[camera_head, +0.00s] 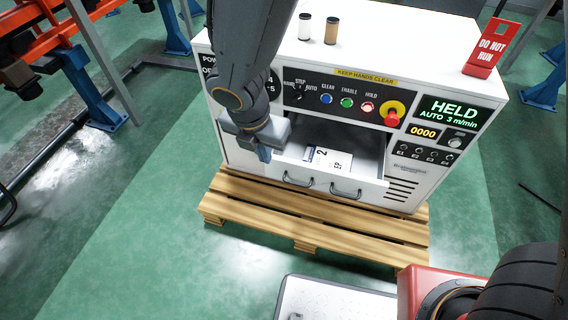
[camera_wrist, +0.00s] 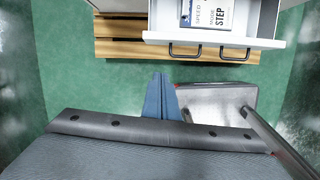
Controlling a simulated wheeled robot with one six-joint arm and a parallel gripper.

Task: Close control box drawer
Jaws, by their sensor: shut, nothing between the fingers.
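The white control box (camera_head: 440,80) stands on a wooden pallet. Its drawer (camera_head: 375,192) is pulled out at the front, with two dark handles and a white card inside. In the wrist view the drawer front (camera_wrist: 270,42) and its handles show at the top right. My gripper (camera_head: 265,154) is shut and empty, near the left end of the drawer. In the wrist view the blue fingertips (camera_wrist: 160,78) are together, below and left of the handles, apart from the drawer front. Part of the box's left front is hidden behind my arm.
The wooden pallet (camera_head: 330,238) juts out under the box. Two small cylinders (camera_head: 318,28) and a red "DO NOT RUN" sign (camera_head: 490,50) stand on the box top. Green floor (camera_head: 130,240) is clear at the left. An orange and blue frame (camera_head: 90,60) stands far left.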

